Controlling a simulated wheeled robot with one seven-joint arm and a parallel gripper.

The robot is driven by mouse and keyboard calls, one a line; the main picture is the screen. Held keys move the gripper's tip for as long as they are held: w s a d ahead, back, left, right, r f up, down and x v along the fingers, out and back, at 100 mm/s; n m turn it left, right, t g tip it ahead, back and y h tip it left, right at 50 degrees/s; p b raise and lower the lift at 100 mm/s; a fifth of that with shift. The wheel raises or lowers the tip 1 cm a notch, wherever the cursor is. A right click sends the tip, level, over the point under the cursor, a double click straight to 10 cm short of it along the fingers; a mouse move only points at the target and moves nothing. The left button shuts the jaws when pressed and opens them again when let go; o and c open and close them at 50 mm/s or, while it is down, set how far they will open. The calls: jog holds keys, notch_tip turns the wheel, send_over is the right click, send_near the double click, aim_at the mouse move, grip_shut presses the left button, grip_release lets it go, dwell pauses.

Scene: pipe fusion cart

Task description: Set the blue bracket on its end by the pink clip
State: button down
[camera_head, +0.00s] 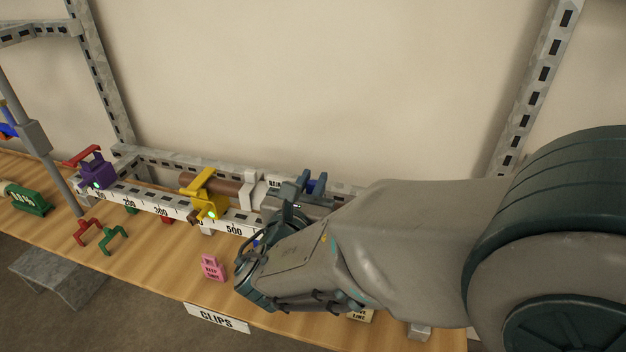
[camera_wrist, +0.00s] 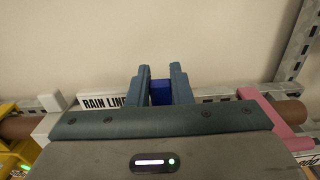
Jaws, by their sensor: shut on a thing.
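My gripper (camera_head: 311,179) is in front of the pipe rail, its fingers pointing toward the wall. It also shows in the wrist view (camera_wrist: 161,78), shut on the blue bracket (camera_wrist: 160,93). Only a small blue part shows between the fingers there; a bit of blue bracket (camera_head: 313,186) shows in the head view. The rest is hidden by my gripper, so its tilt and any contact with the rail cannot be told. The pink clip (camera_wrist: 274,118) is to the right in the wrist view, at the brown pipe (camera_wrist: 292,113). My arm hides this spot in the head view.
A yellow clamp (camera_head: 206,195) and purple clamp (camera_head: 97,170) sit left along the numbered rail. A "RAIN LINE" label (camera_wrist: 103,101) is behind my gripper. A pink lettered piece (camera_head: 212,268), red clip (camera_head: 86,232) and green clip (camera_head: 113,238) are on the wooden bench (camera_head: 160,262).

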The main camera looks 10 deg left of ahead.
jog(key=shift+f, duration=0.1)
dwell(0.3)
jog(key=c, duration=1.2)
grip_release()
jog(key=shift+s, duration=0.1)
